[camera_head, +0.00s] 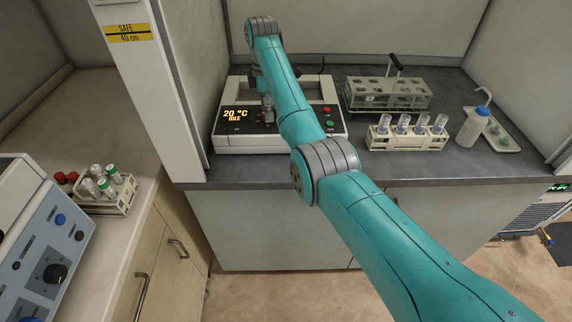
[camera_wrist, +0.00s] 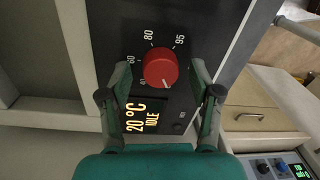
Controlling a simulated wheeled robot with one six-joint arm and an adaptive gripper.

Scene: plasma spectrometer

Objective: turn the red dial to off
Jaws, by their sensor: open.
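The red dial (camera_wrist: 162,67) is on the dark front panel of the white heating unit, which shows in the head view (camera_head: 255,143). A small white mark sits near the dial's lower edge in the wrist view. The printed numbers 60, 80 and 95 run around the dial; a further label at its lower left is too small to read. My gripper (camera_wrist: 159,76) is open, one finger on each side of the dial; I cannot tell if they touch it. In the head view my gripper (camera_head: 267,108) is over the panel and hides the dial.
The unit's display (camera_head: 235,115) reads 20 °C IDLE. A green button (camera_head: 328,124) and a red one are right of my gripper. A vial rack (camera_head: 408,140), a larger rack (camera_head: 388,97) and a wash bottle (camera_head: 472,127) stand to the right. A white post (camera_head: 165,80) is close on the left.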

